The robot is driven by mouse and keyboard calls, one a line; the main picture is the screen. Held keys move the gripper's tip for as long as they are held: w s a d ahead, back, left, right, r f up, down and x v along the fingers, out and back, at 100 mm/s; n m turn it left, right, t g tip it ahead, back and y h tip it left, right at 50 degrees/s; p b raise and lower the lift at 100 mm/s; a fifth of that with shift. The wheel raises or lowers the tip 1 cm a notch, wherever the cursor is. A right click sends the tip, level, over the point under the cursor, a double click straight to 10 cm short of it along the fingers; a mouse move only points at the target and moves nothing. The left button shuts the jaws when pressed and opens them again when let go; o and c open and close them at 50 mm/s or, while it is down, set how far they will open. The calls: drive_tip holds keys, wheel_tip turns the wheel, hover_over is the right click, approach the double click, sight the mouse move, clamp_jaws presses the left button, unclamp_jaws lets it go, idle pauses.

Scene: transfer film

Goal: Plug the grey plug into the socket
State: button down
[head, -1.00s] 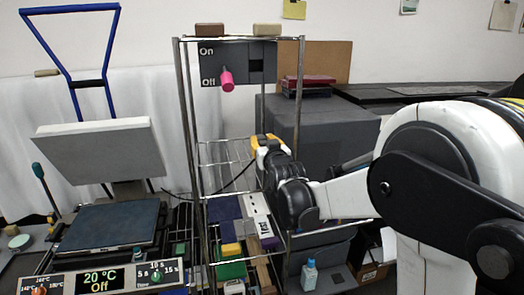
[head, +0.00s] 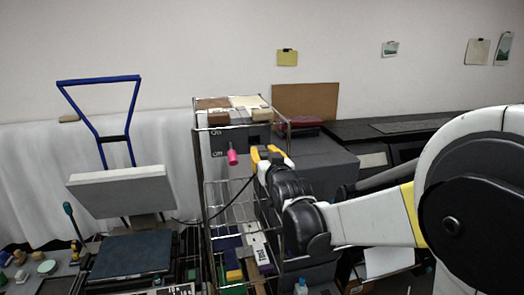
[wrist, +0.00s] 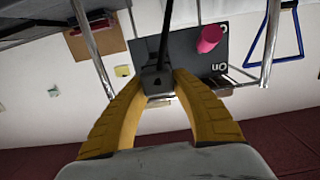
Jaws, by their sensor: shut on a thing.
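My gripper (head: 268,156) has yellow fingers, raised in front of the wire rack at the lower right of the dark switch panel (head: 215,143). In the wrist view my gripper (wrist: 157,88) is shut on the dark grey plug (wrist: 157,80), whose black cable (wrist: 164,38) runs from it toward the picture's top. The panel also shows behind the plug in the wrist view (wrist: 190,48), upside down. The plug is apart from the panel as far as I can tell. The socket cannot be made out clearly; the plug and fingers cover part of the panel.
Metal rack posts (head: 199,185) flank the panel. A heat press (head: 115,190) stands at the left.

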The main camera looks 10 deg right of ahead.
drive_tip(key=shift+b, duration=0.3)
drive_tip(key=shift+w+r+b, duration=0.1)
drive_tip(key=shift+w+b, duration=0.4)
drive_tip(key=shift+w, duration=2.45)
drive_tip(key=shift+b, duration=0.55)
drive_tip(key=shift+w+b, duration=0.35)
drive_tip(key=shift+w, duration=1.85)
drive_tip(key=c, duration=1.1)
unclamp_jaws()
drive_tip(key=s, duration=1.2)
drive_tip(key=shift+r, duration=0.3)
